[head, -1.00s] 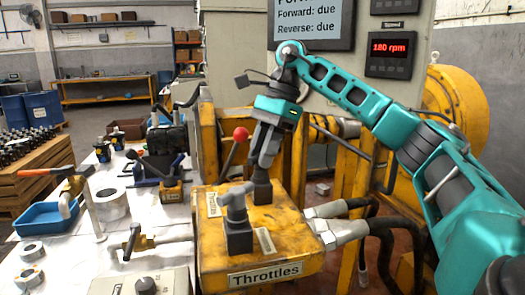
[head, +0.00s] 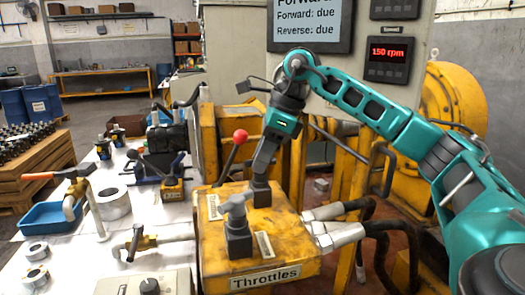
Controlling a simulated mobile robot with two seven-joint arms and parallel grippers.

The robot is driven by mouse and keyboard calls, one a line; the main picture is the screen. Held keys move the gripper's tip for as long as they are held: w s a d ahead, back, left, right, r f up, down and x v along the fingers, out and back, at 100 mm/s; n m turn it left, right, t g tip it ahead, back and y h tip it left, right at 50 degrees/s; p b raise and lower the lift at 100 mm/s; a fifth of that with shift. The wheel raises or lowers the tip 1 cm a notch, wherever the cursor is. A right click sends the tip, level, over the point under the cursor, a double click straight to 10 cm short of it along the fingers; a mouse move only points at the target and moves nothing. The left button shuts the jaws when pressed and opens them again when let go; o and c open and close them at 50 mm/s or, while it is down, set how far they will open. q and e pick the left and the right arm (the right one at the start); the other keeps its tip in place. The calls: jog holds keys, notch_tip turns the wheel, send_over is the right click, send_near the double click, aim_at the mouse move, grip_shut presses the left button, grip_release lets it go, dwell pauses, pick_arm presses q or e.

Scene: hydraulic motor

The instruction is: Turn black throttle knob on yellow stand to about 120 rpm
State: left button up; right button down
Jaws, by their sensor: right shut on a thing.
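The yellow stand (head: 285,262), labelled "Throttles", carries two throttle knobs. The rear one (head: 260,196) is dark, and its upper part is hidden by my right gripper (head: 262,178). My right gripper comes down from above and is shut on this rear knob. The front knob (head: 238,230) has a dark body and a grey T-shaped handle and stands free, nearer to me. A red-digit display (head: 388,51) on the panel reads 150 rpm. My left gripper is not in view.
A lever with a red ball (head: 240,135) stands close behind and left of the gripper. Hoses (head: 340,233) leave the stand's right side. A white table (head: 150,222) at left holds a blue tray (head: 50,217), metal rings and valves. A screen (head: 311,22) hangs above.

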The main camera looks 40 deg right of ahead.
jog(key=shift+m, duration=0.6)
jog(key=shift+t, duration=0.3)
jog(key=c, duration=0.9)
grip_release()
jog(key=shift+o, duration=0.2)
jog(key=p+v, duration=0.4)
jog(key=v, duration=0.8)
jog(key=shift+r, duration=0.45)
